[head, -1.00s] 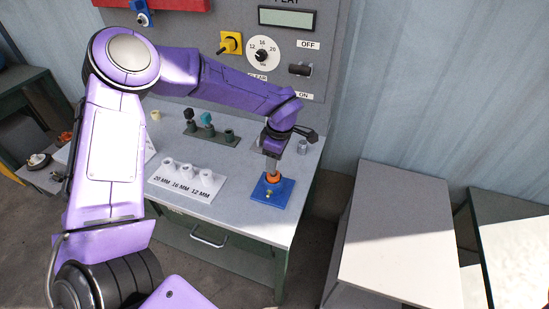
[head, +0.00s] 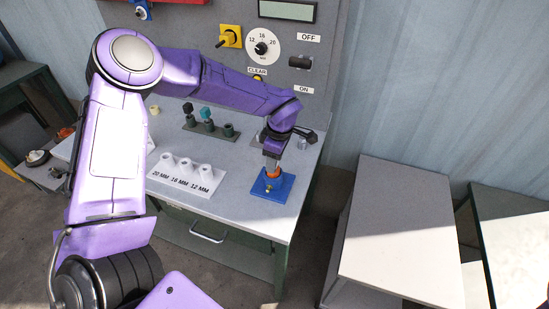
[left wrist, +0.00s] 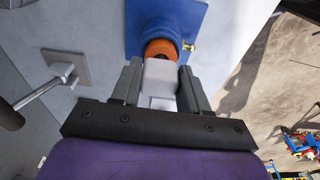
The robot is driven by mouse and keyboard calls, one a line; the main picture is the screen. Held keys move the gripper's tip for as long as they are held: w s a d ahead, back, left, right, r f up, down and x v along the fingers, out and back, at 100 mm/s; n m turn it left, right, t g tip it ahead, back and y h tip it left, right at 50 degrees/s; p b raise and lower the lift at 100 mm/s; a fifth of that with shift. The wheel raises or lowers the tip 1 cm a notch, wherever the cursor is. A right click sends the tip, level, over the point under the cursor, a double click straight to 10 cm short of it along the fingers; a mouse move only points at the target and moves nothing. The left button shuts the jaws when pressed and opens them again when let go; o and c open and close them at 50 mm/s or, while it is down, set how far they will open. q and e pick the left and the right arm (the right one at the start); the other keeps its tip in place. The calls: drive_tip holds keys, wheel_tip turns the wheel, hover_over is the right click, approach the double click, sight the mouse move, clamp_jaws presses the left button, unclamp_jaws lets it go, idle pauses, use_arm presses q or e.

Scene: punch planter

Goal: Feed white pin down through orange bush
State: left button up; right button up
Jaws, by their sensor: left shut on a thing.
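The orange bush (head: 273,173) sits in the blue block (head: 283,187) at the right front of the workbench. It also shows in the left wrist view (left wrist: 161,46), partly covered by the white pin (left wrist: 160,73). My left gripper (head: 271,163) is shut on the white pin and stands directly over the bush. In the left wrist view the gripper's fingers (left wrist: 157,85) flank the pin. The pin's lower end is hidden, so I cannot tell whether it is inside the bush. My right gripper is not in view.
A white holder (head: 186,178) labelled 20, 16 and 12 MM lies left of the block. A dark rack (head: 210,127) with several posts stands behind it. A lever (left wrist: 40,92) is close by in the left wrist view. A panel with a dial (head: 262,48) rises behind the bench.

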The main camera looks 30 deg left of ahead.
use_arm(q)
drive_tip(key=shift+f, duration=0.6)
drive_tip(key=o, duration=1.2)
wheel_tip(320, 180, up, 11)
drive_tip(key=d+b, duration=0.1)
drive_tip(key=b, duration=0.1)
drive_tip(key=shift+w+f, duration=0.15)
drive_tip(key=shift+f, duration=0.05)
drive_tip(key=shift+d, duration=0.1)
